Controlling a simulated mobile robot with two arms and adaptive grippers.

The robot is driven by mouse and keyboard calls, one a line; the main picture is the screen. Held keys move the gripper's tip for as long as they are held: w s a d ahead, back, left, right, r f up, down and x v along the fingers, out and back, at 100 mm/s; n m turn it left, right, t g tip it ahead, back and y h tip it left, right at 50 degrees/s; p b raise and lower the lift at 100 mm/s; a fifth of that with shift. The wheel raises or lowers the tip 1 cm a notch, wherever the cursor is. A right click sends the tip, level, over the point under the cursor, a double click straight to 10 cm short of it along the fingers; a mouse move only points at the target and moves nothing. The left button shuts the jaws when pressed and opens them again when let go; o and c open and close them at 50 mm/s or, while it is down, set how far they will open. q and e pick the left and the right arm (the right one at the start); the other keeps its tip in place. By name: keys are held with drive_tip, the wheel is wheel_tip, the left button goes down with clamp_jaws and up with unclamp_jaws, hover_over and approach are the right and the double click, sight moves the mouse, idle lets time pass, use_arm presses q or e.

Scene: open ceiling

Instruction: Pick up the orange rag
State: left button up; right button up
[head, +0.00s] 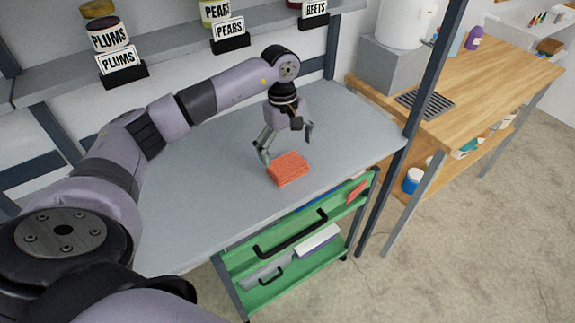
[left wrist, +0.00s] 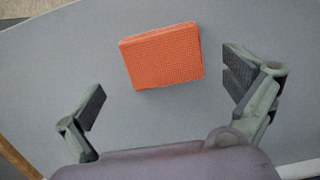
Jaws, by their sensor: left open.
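The orange rag (head: 288,168) is a folded, textured block lying flat on the grey tabletop (head: 210,195), near its front edge. It also shows in the left wrist view (left wrist: 162,57), up from centre. My left gripper (head: 286,145) is above the table just behind the rag, fingers pointing down and spread wide. In the left wrist view, its open fingers (left wrist: 165,90) stand at either side with nothing between the pads, and the rag lies past them, closer to the right finger. My right gripper is in neither view.
A shelf (head: 190,62) behind the table holds jars and label signs for plums, pears and beets. A green drawer unit (head: 290,245) is under the table. A dark post (head: 410,145) stands at the table's right end, before a wooden workbench (head: 490,80). The tabletop around the rag is clear.

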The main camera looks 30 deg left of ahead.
sight(287, 164)
use_arm(q)
drive_tip(key=f, duration=0.1)
drive_tip(key=f+p, duration=0.1)
drive_tip(key=f, duration=0.1)
drive_tip(key=f+p, duration=0.1)
drive_tip(key=shift+s+d+f, duration=0.2)
drive_tip(key=shift+s, duration=0.05)
drive_tip(key=shift+f, duration=0.35)
drive_tip(key=c, duration=1.1)
drive_tip(key=shift+r, duration=0.1)
drive_tip(key=shift+w+r, duration=0.1)
drive_tip(key=shift+r, duration=0.4)
drive_tip(key=shift+r+b, duration=1.55)
drive_tip(key=shift+r, duration=7.9)
